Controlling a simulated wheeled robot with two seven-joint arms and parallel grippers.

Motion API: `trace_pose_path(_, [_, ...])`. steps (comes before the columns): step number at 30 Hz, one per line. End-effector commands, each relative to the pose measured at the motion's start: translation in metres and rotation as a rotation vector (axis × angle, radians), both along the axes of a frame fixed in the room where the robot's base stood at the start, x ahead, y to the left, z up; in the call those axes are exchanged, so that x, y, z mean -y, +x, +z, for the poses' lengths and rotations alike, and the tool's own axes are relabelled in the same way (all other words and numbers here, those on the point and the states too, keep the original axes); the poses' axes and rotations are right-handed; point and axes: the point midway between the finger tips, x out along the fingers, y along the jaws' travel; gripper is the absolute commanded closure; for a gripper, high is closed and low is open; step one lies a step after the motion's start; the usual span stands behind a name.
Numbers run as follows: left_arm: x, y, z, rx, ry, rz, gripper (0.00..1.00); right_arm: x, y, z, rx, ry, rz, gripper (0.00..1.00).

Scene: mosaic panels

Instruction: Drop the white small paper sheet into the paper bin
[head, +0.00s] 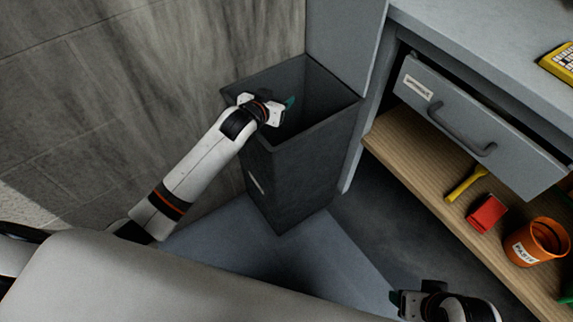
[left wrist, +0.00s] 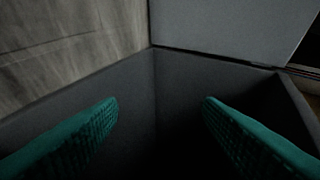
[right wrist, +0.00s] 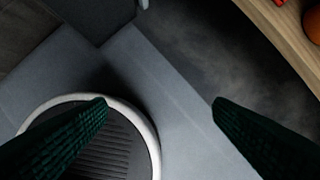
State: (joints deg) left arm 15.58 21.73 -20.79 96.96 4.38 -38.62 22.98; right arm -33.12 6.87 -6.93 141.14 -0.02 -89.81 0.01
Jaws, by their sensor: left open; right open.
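The dark grey, tall, square-mouthed bin (head: 300,185) stands in the corner by the wall, with a small unreadable label on its front. Its inner walls also fill the left wrist view (left wrist: 195,85). My left gripper (head: 287,105) is over the bin's mouth, at its left side; its green fingers are spread with nothing between them in the left wrist view (left wrist: 160,112). The white paper sheet is not seen in any view; the bin's bottom is dark. My right gripper (head: 397,301) is open and empty, low at the bottom right, away from the bin.
A grey workbench (head: 470,45) with a partly open drawer (head: 480,125) stands right of the bin. A wooden shelf (head: 425,185) below holds a yellow tool (head: 466,184), a red item (head: 486,212) and an orange bucket (head: 535,243). A yellow object (head: 560,63) lies on the bench top.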

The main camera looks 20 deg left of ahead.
Motion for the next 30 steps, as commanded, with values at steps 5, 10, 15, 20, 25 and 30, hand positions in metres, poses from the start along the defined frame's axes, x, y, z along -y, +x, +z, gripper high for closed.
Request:
trace_pose_path(5, [-0.002, -0.011, 0.005, -0.001, 0.000, 0.000, 0.40, 0.000, 0.003, -0.007, -0.004, 0.000, 0.000, 0.24])
trace_pose_path(10, [-0.006, -0.041, 0.018, -0.002, 0.000, 0.000, 0.40, -0.002, 0.012, -0.039, -0.025, -0.001, 0.002, 0.24])
trace_pose_path(15, [-0.010, -0.075, 0.032, -0.002, -0.001, -0.001, 0.40, -0.003, 0.016, -0.069, -0.041, -0.001, 0.005, 0.24])
trace_pose_path(20, [-0.014, -0.098, 0.041, -0.002, -0.001, 0.000, 0.40, -0.004, 0.016, -0.090, -0.049, -0.001, 0.007, 0.24])
trace_pose_path(25, [-0.015, -0.109, 0.045, -0.001, 0.000, 0.000, 0.40, -0.004, 0.016, -0.100, -0.052, -0.001, 0.008, 0.24])
trace_pose_path(30, [-0.015, -0.110, 0.046, 0.000, 0.000, 0.000, 0.40, -0.004, 0.016, -0.102, -0.053, -0.001, 0.008, 0.24])
